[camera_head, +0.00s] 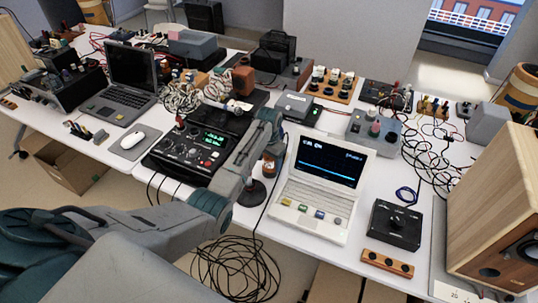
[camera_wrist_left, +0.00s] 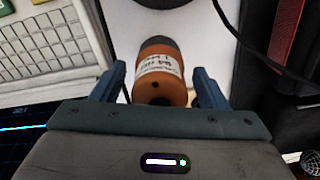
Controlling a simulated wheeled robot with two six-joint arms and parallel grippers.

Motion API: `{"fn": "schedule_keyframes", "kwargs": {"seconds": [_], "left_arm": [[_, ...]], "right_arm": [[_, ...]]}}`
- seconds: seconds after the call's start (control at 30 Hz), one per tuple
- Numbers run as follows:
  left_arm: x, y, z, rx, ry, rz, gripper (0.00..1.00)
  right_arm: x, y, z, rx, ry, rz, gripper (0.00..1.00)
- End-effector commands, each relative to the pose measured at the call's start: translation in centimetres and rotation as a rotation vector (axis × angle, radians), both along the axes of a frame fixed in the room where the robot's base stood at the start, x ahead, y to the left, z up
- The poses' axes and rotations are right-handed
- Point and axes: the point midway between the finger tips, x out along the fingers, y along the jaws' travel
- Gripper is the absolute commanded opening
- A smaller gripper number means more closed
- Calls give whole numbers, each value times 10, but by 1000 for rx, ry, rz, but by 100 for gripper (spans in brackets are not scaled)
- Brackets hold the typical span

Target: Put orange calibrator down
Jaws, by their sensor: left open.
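The orange calibrator (camera_wrist_left: 162,75), a small cylinder with a dark end and a white printed label, is between the two fingers of my left gripper (camera_wrist_left: 163,88) in the left wrist view. The fingers are apart, with a gap visible beside the calibrator. Its lower end is partly hidden by the gripper body. In the head view the calibrator (camera_head: 269,166) shows as a small orange patch under my left wrist, between the black control box and the white laptop. Whether it rests on the table is hard to tell. My right gripper is not in view.
The white laptop-like analyser (camera_head: 325,178) stands close to the right. The black control box (camera_head: 193,148) stands to the left. A round black base (camera_head: 252,192) and a cable are close by. A black knob box (camera_head: 396,224) and a wooden speaker (camera_head: 490,210) are further right.

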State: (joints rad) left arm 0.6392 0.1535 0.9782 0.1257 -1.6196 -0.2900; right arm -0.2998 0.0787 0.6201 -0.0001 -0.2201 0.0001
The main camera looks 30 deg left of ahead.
Motion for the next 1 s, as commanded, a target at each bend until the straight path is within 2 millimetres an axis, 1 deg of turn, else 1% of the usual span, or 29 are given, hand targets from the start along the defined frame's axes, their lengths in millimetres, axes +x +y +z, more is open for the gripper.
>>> {"fn": "schedule_keyframes", "kwargs": {"seconds": [0.17,0.4,0.6,0.7,0.8,1.0], "left_arm": [[1,1,23,1,-5,0,67],[1,0,75,0,-6,0,67],[1,0,108,0,-3,0,67],[0,1,116,0,-2,0,67],[0,1,120,0,0,0,67],[0,1,120,0,0,0,67]], "right_arm": [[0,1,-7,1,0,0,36],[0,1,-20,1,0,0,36],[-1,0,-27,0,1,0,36],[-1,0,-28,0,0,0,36],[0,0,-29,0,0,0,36],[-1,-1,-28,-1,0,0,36]]}}
